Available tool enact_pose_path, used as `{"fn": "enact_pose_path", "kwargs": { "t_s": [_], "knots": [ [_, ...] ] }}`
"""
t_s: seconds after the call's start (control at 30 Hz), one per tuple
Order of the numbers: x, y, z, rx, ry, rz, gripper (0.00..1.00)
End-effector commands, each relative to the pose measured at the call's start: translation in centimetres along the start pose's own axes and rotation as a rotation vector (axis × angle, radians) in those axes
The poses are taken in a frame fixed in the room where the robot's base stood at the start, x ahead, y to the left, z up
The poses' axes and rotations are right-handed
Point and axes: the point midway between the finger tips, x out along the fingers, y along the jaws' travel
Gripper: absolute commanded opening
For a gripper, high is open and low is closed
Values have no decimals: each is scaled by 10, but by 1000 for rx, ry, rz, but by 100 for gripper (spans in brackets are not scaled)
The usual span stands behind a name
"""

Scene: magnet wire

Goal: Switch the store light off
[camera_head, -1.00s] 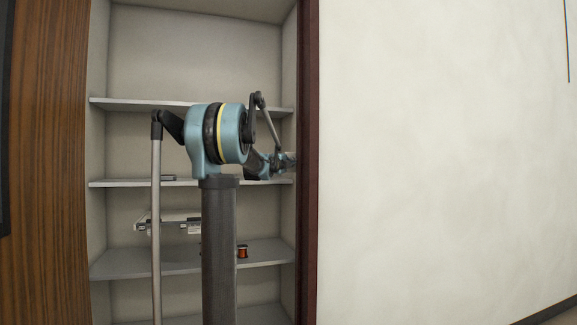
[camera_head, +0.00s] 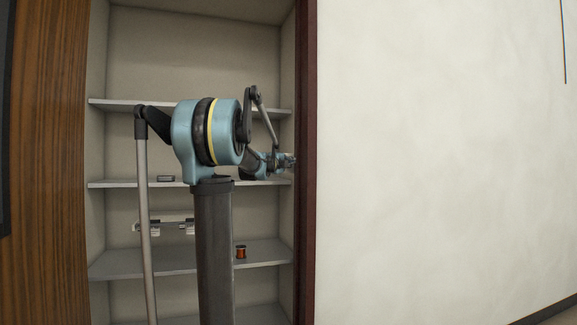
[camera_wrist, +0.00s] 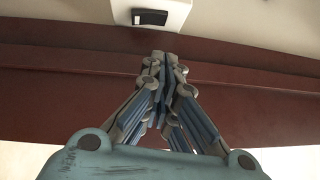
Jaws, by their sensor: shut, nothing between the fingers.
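In the wrist view a light switch shows at the top edge: a white plate with a black rocker (camera_wrist: 150,17) on a pale wall. My gripper (camera_wrist: 163,58) is shut and empty. In the picture its fingertips lie just below the switch, over the dark red door frame; a small gap shows between them and the plate. I cannot tell their depth from the wall. In the head view my gripper (camera_head: 288,161) is small, at the right post of the store opening, and the switch cannot be made out.
The store is a recess with grey shelves (camera_head: 130,262). A copper-coloured spool (camera_head: 240,252) stands on a lower shelf and a small dark item (camera_head: 166,178) lies on a higher one. A dark red post (camera_head: 308,220) edges the opening.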

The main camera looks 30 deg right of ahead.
Motion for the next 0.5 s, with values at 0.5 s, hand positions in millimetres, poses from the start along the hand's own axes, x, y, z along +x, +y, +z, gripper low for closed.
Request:
{"fn": "enact_pose_path", "kwargs": {
  "t_s": [0.5],
  "knots": [
    [-67, -12, 3, 0, -3, 0, 0]
  ]
}}
